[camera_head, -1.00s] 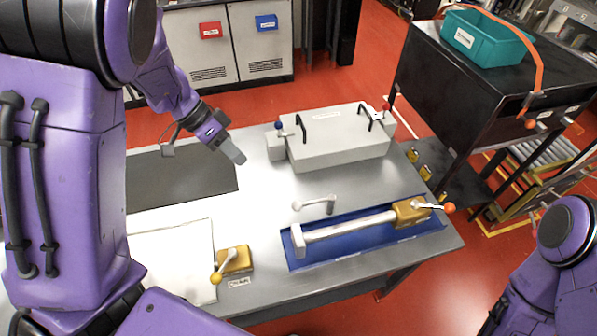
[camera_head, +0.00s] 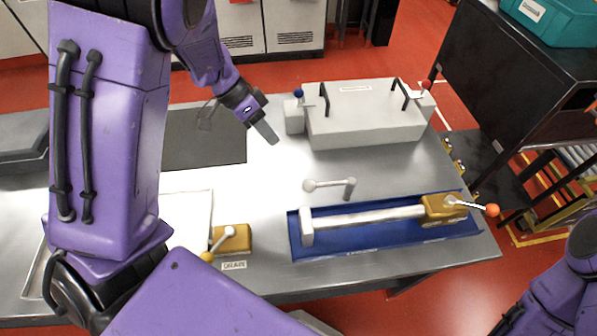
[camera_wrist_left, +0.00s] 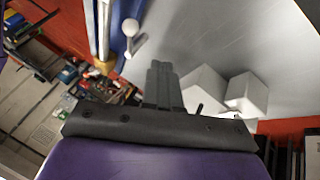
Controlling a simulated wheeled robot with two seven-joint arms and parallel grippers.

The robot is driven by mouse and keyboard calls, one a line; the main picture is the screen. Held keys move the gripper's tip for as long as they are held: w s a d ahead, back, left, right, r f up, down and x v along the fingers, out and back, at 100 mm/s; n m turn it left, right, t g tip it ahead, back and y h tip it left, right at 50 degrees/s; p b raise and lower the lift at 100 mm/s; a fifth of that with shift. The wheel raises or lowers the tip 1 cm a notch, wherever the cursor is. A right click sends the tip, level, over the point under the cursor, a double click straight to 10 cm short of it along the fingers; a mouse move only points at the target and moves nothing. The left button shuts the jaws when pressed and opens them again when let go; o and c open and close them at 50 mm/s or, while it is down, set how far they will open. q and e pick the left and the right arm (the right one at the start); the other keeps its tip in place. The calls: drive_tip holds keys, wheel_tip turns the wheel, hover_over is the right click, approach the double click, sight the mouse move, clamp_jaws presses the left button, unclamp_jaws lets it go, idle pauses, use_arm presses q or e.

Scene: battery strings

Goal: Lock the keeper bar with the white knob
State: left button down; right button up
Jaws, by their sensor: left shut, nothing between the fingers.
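The keeper bar (camera_head: 330,183) is a short grey lever on the bench behind a blue tray (camera_head: 380,241). Its white knob (camera_head: 310,186) is at its left end, and its right end bends down at a post. The knob also shows in the left wrist view (camera_wrist_left: 130,27). In the tray lies a silver cylinder (camera_head: 370,218) between a white end block and a brass block (camera_head: 443,207). My left gripper (camera_head: 268,134) is shut and empty above the bench, left of and behind the knob, apart from it. My right gripper is not in view.
A light grey box (camera_head: 365,125) with two black handles stands behind the tray, with blue-knobbed and red-knobbed levers at its ends. A brass DRAIN block (camera_head: 237,238) with a yellow-knobbed lever is front left. An orange knob (camera_head: 491,210) sticks out past the tray's right end.

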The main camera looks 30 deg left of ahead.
use_arm(q)
drive_tip(key=d+f, duration=0.7)
drive_tip(key=d, duration=0.1)
drive_tip(key=shift+s+f+p, duration=0.35)
drive_tip(key=shift+s+p, duration=0.05)
drive_tip(key=shift+s, duration=0.05)
